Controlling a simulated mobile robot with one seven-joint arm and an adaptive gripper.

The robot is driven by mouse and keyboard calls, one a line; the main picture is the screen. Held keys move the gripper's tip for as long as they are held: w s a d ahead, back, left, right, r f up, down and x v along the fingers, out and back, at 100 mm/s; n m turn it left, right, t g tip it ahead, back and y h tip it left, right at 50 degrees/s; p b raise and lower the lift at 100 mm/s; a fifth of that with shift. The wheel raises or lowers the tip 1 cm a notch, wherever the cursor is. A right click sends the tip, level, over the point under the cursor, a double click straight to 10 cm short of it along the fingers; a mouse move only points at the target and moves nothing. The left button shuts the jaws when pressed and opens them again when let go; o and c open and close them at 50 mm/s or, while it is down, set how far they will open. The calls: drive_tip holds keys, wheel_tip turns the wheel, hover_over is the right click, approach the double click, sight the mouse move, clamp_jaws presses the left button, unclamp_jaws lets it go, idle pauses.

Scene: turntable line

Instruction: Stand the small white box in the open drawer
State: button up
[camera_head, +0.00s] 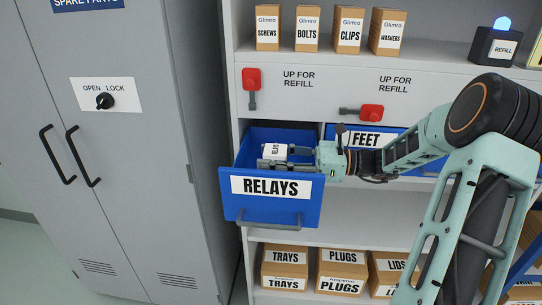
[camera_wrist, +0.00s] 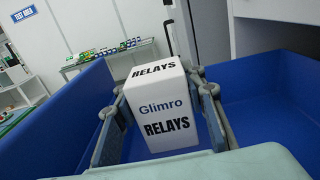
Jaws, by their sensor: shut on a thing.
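The small white box (camera_wrist: 168,112), printed "RELAYS" and "Glimro", stands between the two fingers of my gripper (camera_wrist: 160,115) in the wrist view. My gripper is shut on it. In the head view, the box (camera_head: 274,151) is small and partly hidden by my gripper (camera_head: 275,157). The open blue drawer (camera_head: 312,205), labelled RELAYS, surrounds the box and the fingers, with its blue walls on both sides in the wrist view. The box looks roughly upright in the drawer. I cannot tell whether its base touches the drawer floor.
A blue FEET drawer (camera_head: 337,132) sits shut to the right, behind my arm. Red levers (camera_head: 251,80) are on the panel above. Small cartons (camera_head: 348,30) line the upper shelf, and larger cartons (camera_head: 342,273) the lower one. A grey cabinet (camera_head: 140,180) stands at left.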

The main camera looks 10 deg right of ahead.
drive_tip(key=shift+s+f, duration=0.15)
drive_tip(key=shift+f, duration=0.25)
drive_tip(key=o, duration=1.2)
drive_tip(key=shift+s+f, duration=0.15)
drive_tip(key=shift+f, duration=0.05)
drive_tip(key=shift+o, duration=0.2)
drive_tip(key=shift+r, duration=0.25)
drive_tip(key=shift+d+r, duration=0.2)
drive_tip(key=v, duration=1.1)
drive_tip(key=shift+d+r+b, duration=0.25)
drive_tip(key=shift+r+b, duration=0.05)
drive_tip(key=shift+r, duration=0.1)
